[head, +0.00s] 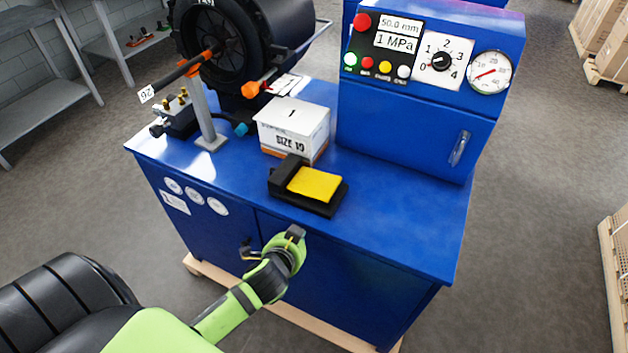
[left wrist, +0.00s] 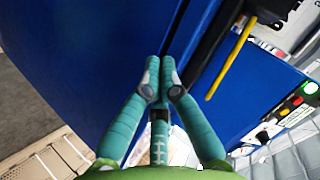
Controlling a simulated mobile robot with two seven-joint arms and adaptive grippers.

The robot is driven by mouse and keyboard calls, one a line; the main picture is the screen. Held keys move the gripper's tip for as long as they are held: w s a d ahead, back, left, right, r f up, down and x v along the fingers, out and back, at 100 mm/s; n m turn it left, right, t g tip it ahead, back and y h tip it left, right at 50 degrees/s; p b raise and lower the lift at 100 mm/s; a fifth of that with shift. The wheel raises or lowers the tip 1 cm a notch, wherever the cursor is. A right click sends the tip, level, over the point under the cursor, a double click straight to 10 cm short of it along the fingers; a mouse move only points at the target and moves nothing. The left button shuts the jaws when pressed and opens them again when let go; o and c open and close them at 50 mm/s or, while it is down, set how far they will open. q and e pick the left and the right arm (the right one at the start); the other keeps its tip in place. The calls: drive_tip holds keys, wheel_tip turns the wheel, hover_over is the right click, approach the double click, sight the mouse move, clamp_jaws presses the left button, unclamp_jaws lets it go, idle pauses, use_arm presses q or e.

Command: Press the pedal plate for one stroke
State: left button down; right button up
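The yellow pedal plate (head: 315,183) sits on a black pedal base (head: 318,207) on the blue bench top, near its front edge. In the left wrist view the plate (left wrist: 231,62) shows edge-on as a yellow strip, up and right of my fingers, beside the dark base. My left gripper (head: 293,235) is in front of the bench, a little below and left of the pedal, and apart from it. In the left wrist view the teal fingers of my left gripper (left wrist: 160,68) are together at the tips, with nothing seen between them. My right gripper is in neither view.
A white box (head: 292,124) stands just behind the pedal. A blue control cabinet (head: 415,125) with buttons, a dial and a gauge rises at the back right. A metal post (head: 203,115) stands at the left. The bench top right of the pedal is clear.

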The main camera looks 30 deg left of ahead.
use_arm(q)
drive_tip(key=w+d+r+m+t+h, duration=0.3)
drive_tip(key=w+r+m+h, duration=0.3)
drive_tip(key=r+m, duration=0.55)
drive_tip(key=w+d+r+m+t+h, duration=0.2)
drive_tip(key=w+d+r+m+h, duration=0.3)
drive_tip(key=r+m, duration=0.65)
drive_tip(key=w+a+f+m+g+y, duration=0.1)
drive_tip(key=a+f+m+g+y, duration=0.2)
drive_tip(key=a+m, duration=0.8)
wheel_tip(320, 180, down, 3)
drive_tip(key=a+g, duration=0.1)
drive_tip(key=g, duration=0.3)
drive_tip(key=shift+w+a+r+y, duration=0.15)
drive_tip(key=shift+a+y, duration=0.1)
drive_tip(key=shift+y, duration=0.05)
drive_tip(key=b, duration=0.5)
approach(325, 177)
drive_tip(key=shift+x, duration=2.15)
